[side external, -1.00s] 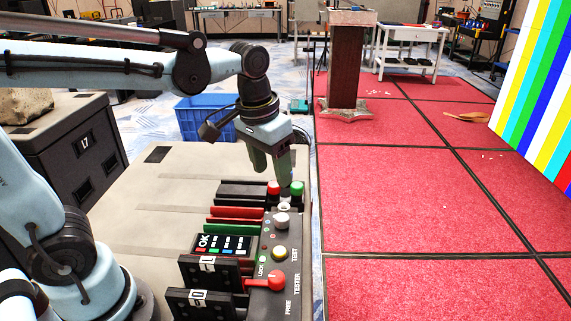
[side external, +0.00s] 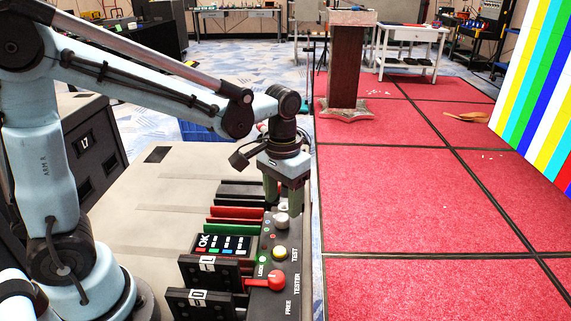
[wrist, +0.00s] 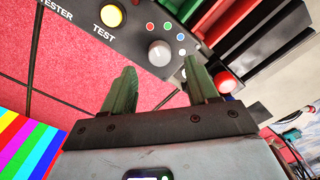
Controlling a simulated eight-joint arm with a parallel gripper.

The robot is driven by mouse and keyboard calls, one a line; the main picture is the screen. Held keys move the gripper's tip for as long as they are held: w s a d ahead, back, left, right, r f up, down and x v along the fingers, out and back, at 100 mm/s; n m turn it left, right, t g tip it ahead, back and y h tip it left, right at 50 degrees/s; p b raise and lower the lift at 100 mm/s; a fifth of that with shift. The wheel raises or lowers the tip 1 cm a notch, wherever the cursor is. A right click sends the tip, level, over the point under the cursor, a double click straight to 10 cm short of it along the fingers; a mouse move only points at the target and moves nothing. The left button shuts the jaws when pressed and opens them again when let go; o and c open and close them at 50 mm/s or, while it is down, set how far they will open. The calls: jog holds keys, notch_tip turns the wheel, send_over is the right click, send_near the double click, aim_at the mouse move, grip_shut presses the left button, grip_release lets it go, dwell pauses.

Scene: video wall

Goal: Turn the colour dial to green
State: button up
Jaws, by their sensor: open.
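The colour dial is a light grey knob (side external: 282,221) on the dark control panel, with small coloured dots beside it. It also shows in the wrist view as a grey knob (wrist: 160,53), with red, green and blue dots around its upper right. A pale mark on the knob is too small to read for its setting. My gripper (side external: 283,204) is open, its green fingers pointing down just behind the dial at the panel's far end. In the wrist view its fingertips (wrist: 160,67) lie either side of the dial's near edge. I cannot tell whether they touch it.
A yellow button (side external: 279,252) and a red lever (side external: 268,281) are nearer on the panel. Red and green slats (side external: 236,212) lie left. A red button (wrist: 225,82) is beside my right finger. Colour bars fill the video wall (side external: 540,95). Red floor right is mostly clear.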

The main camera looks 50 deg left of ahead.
aim_at(283, 217)
jog(key=shift+f, duration=2.2)
jog(key=c, duration=1)
jog(key=shift+c, duration=0.2)
jog(key=shift+m, duration=0.3)
jog(key=m, duration=0.3)
jog(key=shift+m, duration=2)
